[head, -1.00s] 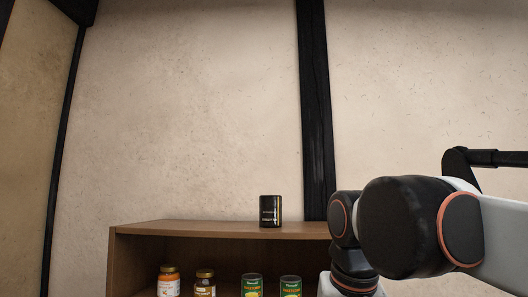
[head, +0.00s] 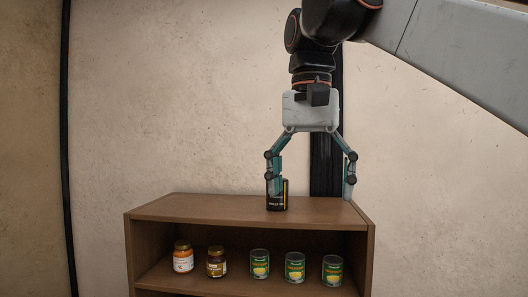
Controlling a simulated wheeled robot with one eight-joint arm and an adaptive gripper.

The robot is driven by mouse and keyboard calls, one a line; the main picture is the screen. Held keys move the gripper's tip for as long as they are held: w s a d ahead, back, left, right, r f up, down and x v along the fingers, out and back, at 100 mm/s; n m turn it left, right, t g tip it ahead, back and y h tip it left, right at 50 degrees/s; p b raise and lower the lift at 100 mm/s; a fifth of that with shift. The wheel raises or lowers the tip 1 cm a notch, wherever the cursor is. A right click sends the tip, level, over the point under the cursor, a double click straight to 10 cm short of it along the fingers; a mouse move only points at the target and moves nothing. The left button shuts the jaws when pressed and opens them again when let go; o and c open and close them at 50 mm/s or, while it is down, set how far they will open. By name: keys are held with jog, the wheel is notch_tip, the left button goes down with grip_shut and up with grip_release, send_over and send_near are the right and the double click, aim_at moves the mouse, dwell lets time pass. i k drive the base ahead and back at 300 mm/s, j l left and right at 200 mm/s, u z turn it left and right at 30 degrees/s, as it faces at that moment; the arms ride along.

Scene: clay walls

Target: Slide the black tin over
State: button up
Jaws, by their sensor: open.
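The black tin (head: 281,202) stands upright on the top board of a brown wooden shelf unit (head: 180,209), near the middle. My gripper (head: 309,198) hangs above the board, pointing down, with its fingers spread wide. The left finger is in front of the tin and hides part of it; I cannot tell whether they touch. The right finger is well to the right of the tin, near the right end of the board. Nothing is between the fingers apart from the tin's right part.
The top board is bare left of the tin. A clay wall (head: 170,100) with a dark post (head: 326,165) rises behind.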

aim_at(279, 202)
jog(key=i, duration=1.5)
